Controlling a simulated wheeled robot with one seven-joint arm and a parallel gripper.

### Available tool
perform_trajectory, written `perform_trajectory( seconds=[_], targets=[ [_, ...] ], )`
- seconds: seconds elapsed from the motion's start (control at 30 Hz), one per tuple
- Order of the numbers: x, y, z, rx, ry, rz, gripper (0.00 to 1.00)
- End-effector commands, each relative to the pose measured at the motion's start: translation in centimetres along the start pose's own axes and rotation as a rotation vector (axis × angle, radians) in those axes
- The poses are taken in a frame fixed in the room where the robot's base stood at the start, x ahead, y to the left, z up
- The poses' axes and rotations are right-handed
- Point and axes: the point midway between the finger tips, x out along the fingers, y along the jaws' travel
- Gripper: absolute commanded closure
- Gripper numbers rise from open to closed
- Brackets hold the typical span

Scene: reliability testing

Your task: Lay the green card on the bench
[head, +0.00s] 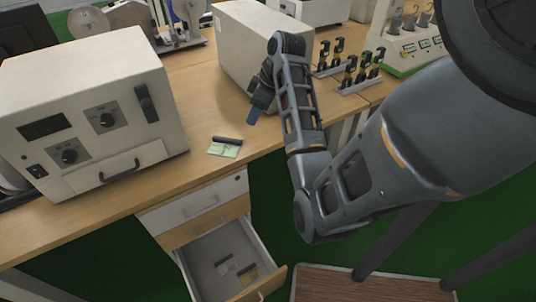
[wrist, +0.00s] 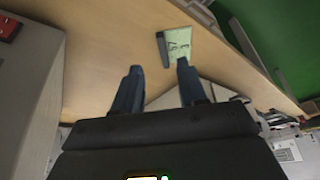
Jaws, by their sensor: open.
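The green card (head: 223,151) lies flat on the wooden bench (head: 190,172), near its front edge and right of the large white box. A dark strip runs along its back edge. In the wrist view the green card (wrist: 179,46) lies beyond the fingertips, with the dark strip on its left side. My gripper (head: 253,116) is above the bench, to the right of the card and apart from it. In the wrist view my gripper (wrist: 159,68) is open, with nothing between its fingers.
An open drawer (head: 272,274) under the bench holds a grey card (head: 224,266) and a yellow card (head: 248,274). A white box with knobs (head: 95,115) stands left, and a long white case (head: 240,50) behind my gripper. Bench around the green card is clear.

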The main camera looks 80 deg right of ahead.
Motion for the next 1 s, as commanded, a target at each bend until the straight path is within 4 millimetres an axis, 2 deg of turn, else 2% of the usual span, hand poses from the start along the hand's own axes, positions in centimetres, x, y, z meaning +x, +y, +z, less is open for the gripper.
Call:
perform_trajectory(
  seconds=[0.13,0.27,0.4,0.5,0.6,0.77,0.87,1.0],
  targets=[
    [0.6,-0.6,0.1,0.001,-0.002,0.007,0.59],
    [3.2,-3.2,0.6,0.006,0.0,0.052,0.59],
    [6.7,-7.8,1.7,0.007,0.028,0.137,0.59],
    [8.2,-11.3,2.7,0.0,0.069,0.193,0.59],
    [8.9,-14.9,3.7,-0.013,0.125,0.239,0.59],
    [8.4,-20.6,5.5,-0.039,0.242,0.279,0.59],
    [7.1,-24.1,6.7,-0.057,0.329,0.283,0.59],
    [4.1,-28.6,8.3,-0.075,0.46,0.257,0.59]
  ],
)
